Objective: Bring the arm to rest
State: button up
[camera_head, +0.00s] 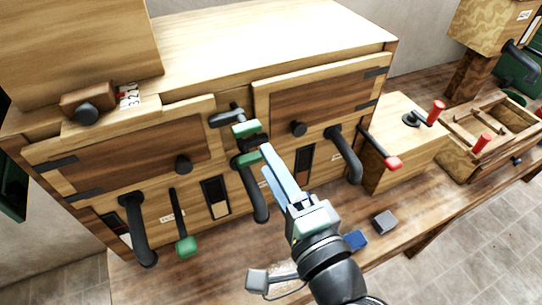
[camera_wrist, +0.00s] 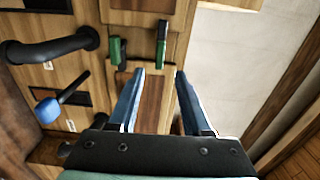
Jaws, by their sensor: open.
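My gripper (camera_head: 266,162) reaches up and left over the front of a wooden cabinet (camera_head: 235,85). In the wrist view its two blue fingers (camera_wrist: 160,76) stand apart with nothing held between them. A green handle piece (camera_head: 246,130) is just beyond the fingertips in the head view. Two green pieces (camera_wrist: 161,45) (camera_wrist: 117,50) lie ahead of the fingers in the wrist view; I cannot tell whether either touches. My arm comes in from the bottom, bent and raised over the bench.
A grey block (camera_head: 384,221) and a blue piece (camera_head: 355,240) show near my wrist. A wooden box with a red-handled crank (camera_head: 437,109) stands at right.

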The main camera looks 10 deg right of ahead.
jog(key=w+a+r+n+t+h, duration=0.15)
jog(key=r+n, duration=0.25)
jog(key=r, duration=0.6)
jog(key=w+a+r+n+t, duration=0.1)
jog(key=w+r+n+t, duration=0.2)
jog(key=r, duration=0.6)
jog(key=s+r+n+t+h, duration=0.2)
jog(key=s+r+n, duration=0.1)
jog(key=r, duration=0.6)
jog(key=s+a+r+n+t+h, duration=0.1)
jog(key=s+r+n+t+h, duration=0.1)
jog(key=s+r, duration=0.4)
notch_tip(320, 180, up, 4)
jog(key=shift+s+a+r+n+t, duration=0.1)
jog(key=shift+s+a+n+t, duration=0.05)
jog(key=shift+n+t, duration=0.85)
